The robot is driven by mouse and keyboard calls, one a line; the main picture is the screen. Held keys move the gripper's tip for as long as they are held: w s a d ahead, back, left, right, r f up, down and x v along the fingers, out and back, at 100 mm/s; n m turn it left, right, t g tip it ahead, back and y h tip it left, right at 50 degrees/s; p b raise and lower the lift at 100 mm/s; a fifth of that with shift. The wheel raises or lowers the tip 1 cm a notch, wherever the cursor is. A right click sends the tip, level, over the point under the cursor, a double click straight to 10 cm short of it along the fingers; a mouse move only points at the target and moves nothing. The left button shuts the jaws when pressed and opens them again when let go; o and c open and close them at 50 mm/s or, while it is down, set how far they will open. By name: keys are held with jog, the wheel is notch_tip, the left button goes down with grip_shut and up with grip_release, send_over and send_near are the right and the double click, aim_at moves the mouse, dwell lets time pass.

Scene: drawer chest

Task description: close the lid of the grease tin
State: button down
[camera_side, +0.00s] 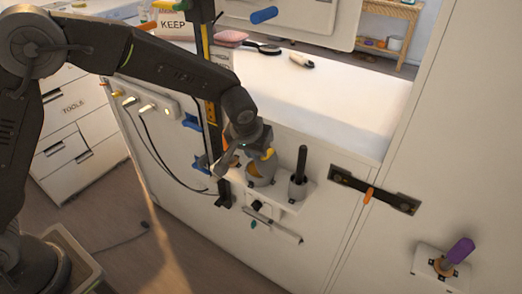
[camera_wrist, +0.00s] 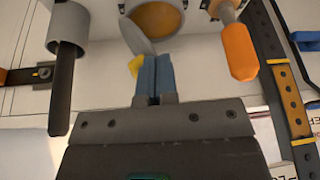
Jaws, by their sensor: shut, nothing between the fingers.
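The grey grease tin (camera_side: 261,181) sits on a small white shelf on the bench's front panel, with orange-brown grease showing in its open mouth. In the wrist view the tin (camera_wrist: 176,27) is at the top, partly cut off by the frame. Its grey lid (camera_wrist: 137,37) stands open, seen nearly edge-on, with a yellow tab (camera_wrist: 135,66) at its end. My gripper (camera_wrist: 153,60) is shut and empty, its blue fingertips right beside the lid and tab. I cannot tell whether they touch. In the side view my gripper (camera_side: 262,151) is just above the tin and partly hides the lid.
A black-handled tool (camera_side: 301,160) stands in a grey holder right of the tin. An orange-handled tool (camera_wrist: 239,50) hangs on the tin's other side. A dark upright rail (camera_side: 211,110) with blue clips stands left. A dark latch bar (camera_side: 375,190) is farther right. The white benchtop (camera_side: 320,95) lies behind.

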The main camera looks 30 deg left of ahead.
jog(key=shift+a+f, duration=2.3)
jog(key=shift+a, duration=0.1)
jog(key=shift+a+f, duration=0.3)
jog(key=shift+f, duration=0.5)
jog(key=shift+d, duration=0.1)
